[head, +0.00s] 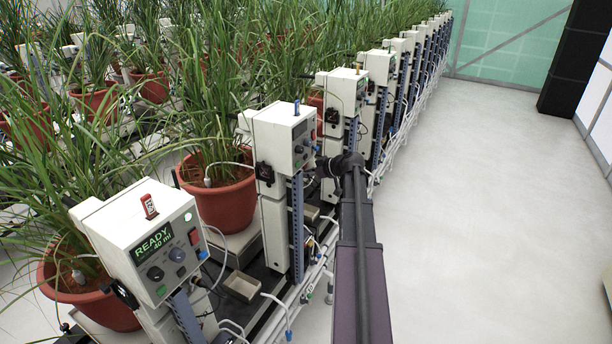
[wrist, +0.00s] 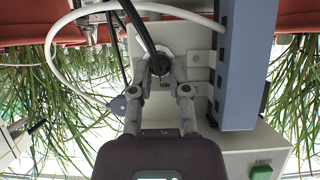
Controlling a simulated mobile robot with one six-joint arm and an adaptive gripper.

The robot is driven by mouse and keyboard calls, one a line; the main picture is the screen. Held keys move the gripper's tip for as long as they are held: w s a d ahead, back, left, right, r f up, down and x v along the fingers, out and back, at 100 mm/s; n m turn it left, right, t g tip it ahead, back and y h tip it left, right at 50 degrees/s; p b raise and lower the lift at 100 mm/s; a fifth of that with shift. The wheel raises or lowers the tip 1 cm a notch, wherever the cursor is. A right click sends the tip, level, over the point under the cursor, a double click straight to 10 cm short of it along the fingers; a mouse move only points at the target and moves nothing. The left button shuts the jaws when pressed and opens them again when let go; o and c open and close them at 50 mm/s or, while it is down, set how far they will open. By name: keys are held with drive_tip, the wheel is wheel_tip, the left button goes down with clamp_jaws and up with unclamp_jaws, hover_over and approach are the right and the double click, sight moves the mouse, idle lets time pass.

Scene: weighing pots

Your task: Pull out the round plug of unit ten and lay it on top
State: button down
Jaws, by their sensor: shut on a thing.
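In the wrist view my gripper (wrist: 164,84) is shut on the round dark plug (wrist: 159,64), whose thick black cable rises from it. The plug is in front of a pale unit panel (wrist: 190,48); I cannot tell whether it is seated or clear. In the head view my gripper (head: 326,166) is at the right side of the second unit's white head box (head: 277,136), which has a blue tag on top. My arm hides part of this area, and the plug is not clear there. I cannot read a unit number.
A nearer unit (head: 140,235) has a lit READY display and a red-and-white tag. Potted plants (head: 222,195) stand left of the row. White hoses and a slotted blue-grey post (wrist: 238,65) are close to my gripper. The pale floor (head: 480,200) on the right is clear.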

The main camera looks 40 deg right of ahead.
drive_tip(key=shift+s+d, duration=0.25)
drive_tip(key=shift+s, duration=0.35)
drive_tip(key=shift+s+d, duration=0.25)
drive_tip(key=shift+s, duration=0.35)
idle(0.6)
drive_tip(key=shift+s+r, duration=0.1)
drive_tip(key=shift+f+p+v, duration=0.2)
drive_tip(key=shift+p+v, duration=0.35)
drive_tip(key=shift+v, duration=0.7)
drive_tip(key=shift+s+d, duration=0.1)
drive_tip(key=shift+d, duration=0.05)
idle(1.0)
